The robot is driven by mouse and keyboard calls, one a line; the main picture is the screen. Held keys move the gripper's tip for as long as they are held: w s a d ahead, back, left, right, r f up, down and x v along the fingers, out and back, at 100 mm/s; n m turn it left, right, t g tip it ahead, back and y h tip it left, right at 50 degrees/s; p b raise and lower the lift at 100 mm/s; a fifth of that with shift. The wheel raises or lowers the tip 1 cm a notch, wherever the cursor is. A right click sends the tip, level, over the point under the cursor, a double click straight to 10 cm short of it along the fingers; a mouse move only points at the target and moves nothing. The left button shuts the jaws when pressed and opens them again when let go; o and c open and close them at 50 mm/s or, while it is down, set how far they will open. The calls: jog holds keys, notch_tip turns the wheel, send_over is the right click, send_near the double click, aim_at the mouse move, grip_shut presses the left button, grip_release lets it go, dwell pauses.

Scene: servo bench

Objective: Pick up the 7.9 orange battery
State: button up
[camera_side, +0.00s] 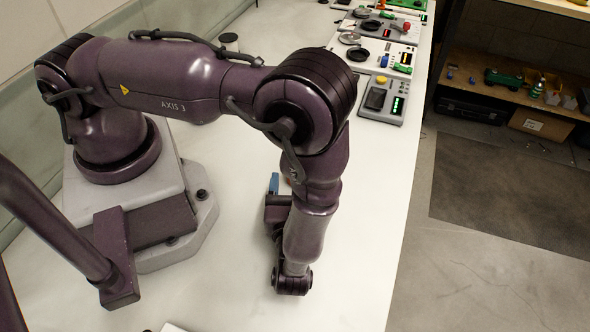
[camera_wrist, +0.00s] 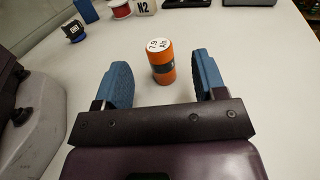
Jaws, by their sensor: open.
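The orange battery (camera_wrist: 161,66) stands upright on the white bench in the wrist view, with a dark band around its middle and a white top marked 7.9. My gripper (camera_wrist: 161,83) is open, with one blue finger to the left of the battery and one to the right. The battery appears just beyond or between the fingertips, and I see no contact. In the side view my gripper (camera_side: 274,184) points away from the camera over the bench, with a blue finger showing. The battery is mostly or wholly hidden behind my arm there.
In the wrist view, a small dark blue item (camera_wrist: 74,31), a red spool (camera_wrist: 120,8) and a white block marked N2 (camera_wrist: 145,7) stand farther back. In the side view, device panels (camera_side: 383,98) line the bench's far end. The bench's right edge drops to the floor.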

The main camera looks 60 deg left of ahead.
jog(key=x, duration=0.7)
jog(key=shift+a+f, duration=0.25)
jog(key=shift+a, duration=0.1)
jog(key=shift+c, duration=0.2)
jog(key=c, duration=1)
